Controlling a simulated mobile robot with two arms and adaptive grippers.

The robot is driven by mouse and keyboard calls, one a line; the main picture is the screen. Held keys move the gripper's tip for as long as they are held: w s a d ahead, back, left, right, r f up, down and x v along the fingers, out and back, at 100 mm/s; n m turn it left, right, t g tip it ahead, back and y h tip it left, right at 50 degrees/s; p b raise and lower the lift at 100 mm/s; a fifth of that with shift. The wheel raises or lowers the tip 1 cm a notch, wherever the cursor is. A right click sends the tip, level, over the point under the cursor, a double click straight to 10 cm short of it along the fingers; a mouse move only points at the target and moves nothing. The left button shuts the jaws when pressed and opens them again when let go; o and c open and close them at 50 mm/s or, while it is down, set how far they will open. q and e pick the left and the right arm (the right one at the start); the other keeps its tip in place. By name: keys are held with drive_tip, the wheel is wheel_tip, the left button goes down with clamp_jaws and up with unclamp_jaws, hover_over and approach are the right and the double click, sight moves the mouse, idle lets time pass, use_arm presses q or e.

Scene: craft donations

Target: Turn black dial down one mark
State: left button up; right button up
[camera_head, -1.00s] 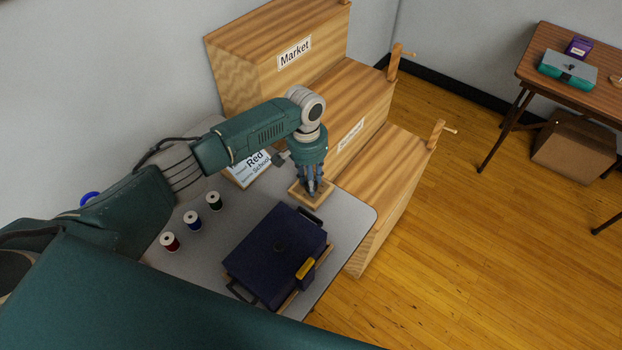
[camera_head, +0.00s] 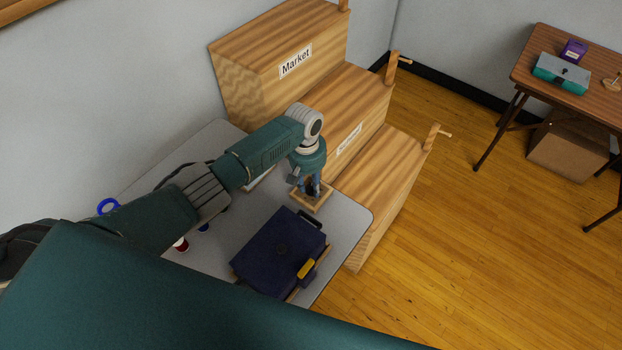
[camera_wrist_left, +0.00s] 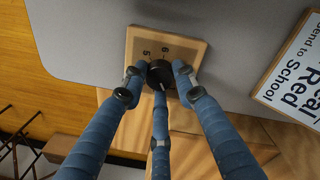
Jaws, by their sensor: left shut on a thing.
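The black dial (camera_wrist_left: 159,74) sits on a square wooden plate (camera_wrist_left: 193,49) with printed numbers; a 5 and a 6 show in the left wrist view. In the head view the wooden plate (camera_head: 325,201) lies on the grey table, behind the dark blue case. My left gripper (camera_head: 313,190) points down over the plate. In the left wrist view its blue fingers (camera_wrist_left: 159,80) close around the dial, with a fingertip on each side and one in front. The fingers hide part of the dial and the lower plate markings. My right gripper is not in view.
A dark blue case (camera_head: 280,250) with a yellow latch lies near on the grey table (camera_head: 345,228). A sign (camera_wrist_left: 298,70) stands beside the plate. Wooden stepped boxes (camera_head: 375,165) rise behind. Spools are partly hidden by my arm. A brown table (camera_head: 540,60) stands far right.

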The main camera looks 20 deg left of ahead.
sight(308, 187)
use_arm(q)
drive_tip(key=shift+w+r+n+p, duration=0.3)
drive_tip(key=shift+n+p, duration=0.3)
drive_tip(key=shift+n, duration=0.3)
drive_tip(key=shift+a+n, duration=0.1)
drive_tip(key=shift+n, duration=0.2)
drive_tip(key=shift+f, duration=0.1)
drive_tip(key=o, duration=1.1)
drive_tip(key=shift+o, duration=0.2)
drive_tip(key=shift+s+f, duration=0.1)
wheel_tip(308, 187, up, 12)
drive_tip(key=shift+s+a, duration=0.25)
drive_tip(key=shift+a, duration=0.1)
